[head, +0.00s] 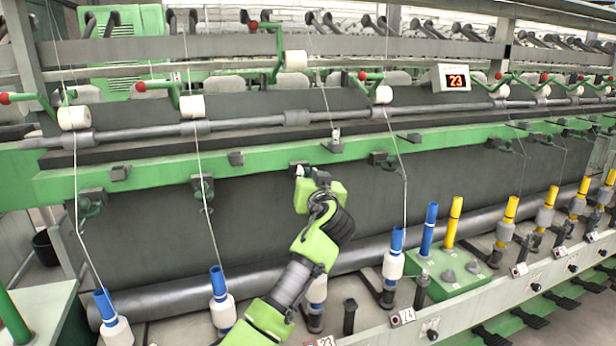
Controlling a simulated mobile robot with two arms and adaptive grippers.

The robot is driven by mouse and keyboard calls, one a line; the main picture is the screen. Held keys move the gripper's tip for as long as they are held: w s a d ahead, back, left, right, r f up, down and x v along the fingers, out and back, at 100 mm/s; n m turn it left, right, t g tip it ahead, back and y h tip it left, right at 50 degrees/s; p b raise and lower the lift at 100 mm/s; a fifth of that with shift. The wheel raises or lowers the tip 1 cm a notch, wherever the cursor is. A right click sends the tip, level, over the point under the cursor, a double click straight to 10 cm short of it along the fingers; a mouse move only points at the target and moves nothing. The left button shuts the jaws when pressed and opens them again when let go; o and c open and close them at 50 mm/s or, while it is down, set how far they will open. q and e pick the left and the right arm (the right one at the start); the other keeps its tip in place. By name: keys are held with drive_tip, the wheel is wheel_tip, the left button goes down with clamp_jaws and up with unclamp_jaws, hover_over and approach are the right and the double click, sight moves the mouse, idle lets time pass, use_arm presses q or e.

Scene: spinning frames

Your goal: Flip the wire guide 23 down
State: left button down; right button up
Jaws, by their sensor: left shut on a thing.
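Wire guide 23 (299,166) is a small dark bracket on the green rail, above the spindle position whose tag reads 23 (325,342). My left gripper (302,174), on a bright green and grey arm, is up against the rail at this guide and shut on it. The gripper hides most of the guide, so I cannot tell whether it is up or down. The arm also hides part of the bobbin (317,290) below. My right gripper is not in view.
Neighbouring wire guides (203,187) hang along the green rail (260,165), with threads running down past them. A lit display (456,79) reads 23. Bobbins with blue tubes (393,265) stand below. A green box (455,268) with blue and yellow tubes stands right.

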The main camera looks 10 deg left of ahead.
use_arm(q)
drive_tip(key=c, duration=2.2)
unclamp_jaws()
drive_tip(key=v, duration=1.2)
drive_tip(key=shift+d, duration=0.15)
drive_tip(key=shift+f, duration=0.2)
